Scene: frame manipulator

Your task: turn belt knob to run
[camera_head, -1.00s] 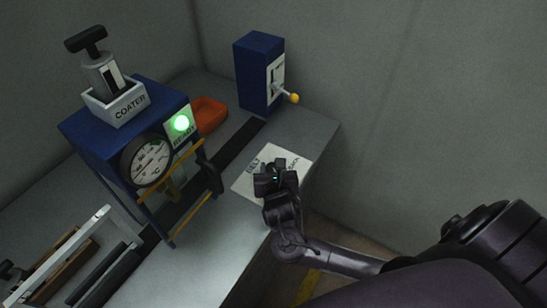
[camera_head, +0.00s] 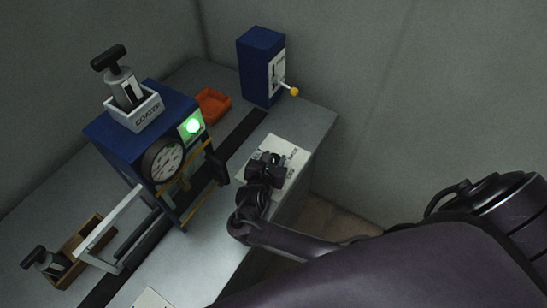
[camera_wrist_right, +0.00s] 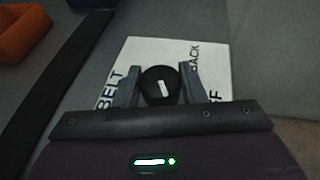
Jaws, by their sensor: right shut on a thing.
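My right gripper (camera_wrist_right: 160,88) is shut on the knob, one finger on each side. In the head view my right gripper (camera_head: 270,160) is over the plate (camera_head: 292,150) and hides most of the knob. No RUN marking is readable. My left gripper is not in view.
A blue coater machine (camera_head: 115,140) with a gauge and lit green lamp (camera_head: 193,126) stands left of the plate. A blue box (camera_head: 258,65) with a yellow-tipped lever stands at the back. An orange tray (camera_head: 213,104) and a dark belt strip (camera_head: 240,135) lie between.

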